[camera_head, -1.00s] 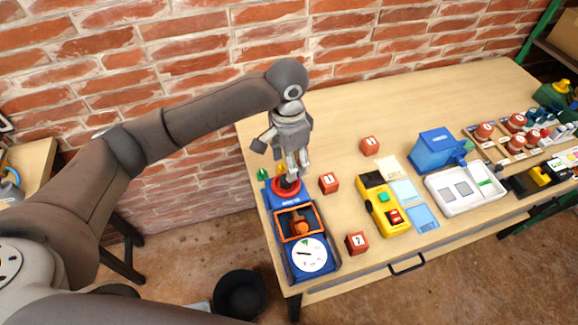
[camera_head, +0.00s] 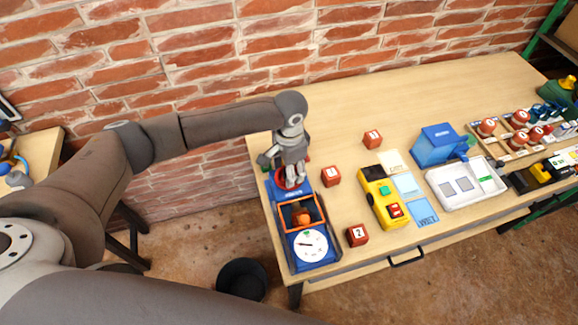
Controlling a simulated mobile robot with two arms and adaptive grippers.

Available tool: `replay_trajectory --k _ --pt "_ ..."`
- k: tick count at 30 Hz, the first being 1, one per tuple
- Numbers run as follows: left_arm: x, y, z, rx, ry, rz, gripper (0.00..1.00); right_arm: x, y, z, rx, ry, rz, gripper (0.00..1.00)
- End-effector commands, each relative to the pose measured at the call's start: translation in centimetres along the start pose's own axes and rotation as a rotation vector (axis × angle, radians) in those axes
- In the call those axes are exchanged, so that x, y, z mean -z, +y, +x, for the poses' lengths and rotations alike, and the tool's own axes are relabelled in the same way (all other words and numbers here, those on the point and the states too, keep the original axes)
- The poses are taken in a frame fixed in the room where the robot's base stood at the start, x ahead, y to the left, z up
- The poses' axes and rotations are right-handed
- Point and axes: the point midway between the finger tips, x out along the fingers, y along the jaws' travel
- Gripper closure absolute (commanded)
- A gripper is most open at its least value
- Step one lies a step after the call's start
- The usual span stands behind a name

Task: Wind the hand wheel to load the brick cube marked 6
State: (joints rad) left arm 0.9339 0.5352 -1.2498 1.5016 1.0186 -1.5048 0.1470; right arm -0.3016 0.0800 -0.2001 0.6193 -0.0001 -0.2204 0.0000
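A blue load rig (camera_head: 277,222) stands at the table's left end. It has a red hand wheel (camera_head: 279,176) at its far end, an orange frame (camera_head: 318,208) in the middle and a white dial (camera_head: 310,246) at the near end. Inside the frame is an orange-brown piece (camera_head: 301,215); I cannot read a number on it. My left gripper (camera_head: 291,182) points down at the hand wheel and covers most of it. Whether its fingers grip the wheel is too small to tell. My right gripper is out of view.
Red marked cubes stand right of the rig: one near its wheel (camera_head: 331,177), one farther back (camera_head: 372,139), one near the front edge (camera_head: 357,235). A yellow device (camera_head: 381,200), a blue box (camera_head: 436,148) and a white tray (camera_head: 482,204) are farther right.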

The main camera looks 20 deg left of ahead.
Motion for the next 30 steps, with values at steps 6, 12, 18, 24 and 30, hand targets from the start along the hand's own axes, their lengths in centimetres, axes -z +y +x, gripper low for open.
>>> replay_trajectory --k 6,12,18,24,30 --pt "0.04 0.00 0.16 0.000 0.001 0.000 0.49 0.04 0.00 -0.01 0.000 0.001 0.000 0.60" --pt "0.04 0.00 0.13 0.000 0.001 0.000 0.67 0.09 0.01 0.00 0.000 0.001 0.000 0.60" --pt "0.04 0.00 0.11 0.000 0.001 0.000 0.93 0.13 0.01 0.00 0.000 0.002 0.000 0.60" --pt "0.04 -0.01 0.05 0.000 0.001 0.008 0.96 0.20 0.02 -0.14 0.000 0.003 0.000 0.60" --pt "0.06 -0.01 -0.10 0.000 0.002 0.068 0.96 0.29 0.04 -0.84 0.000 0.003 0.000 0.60"
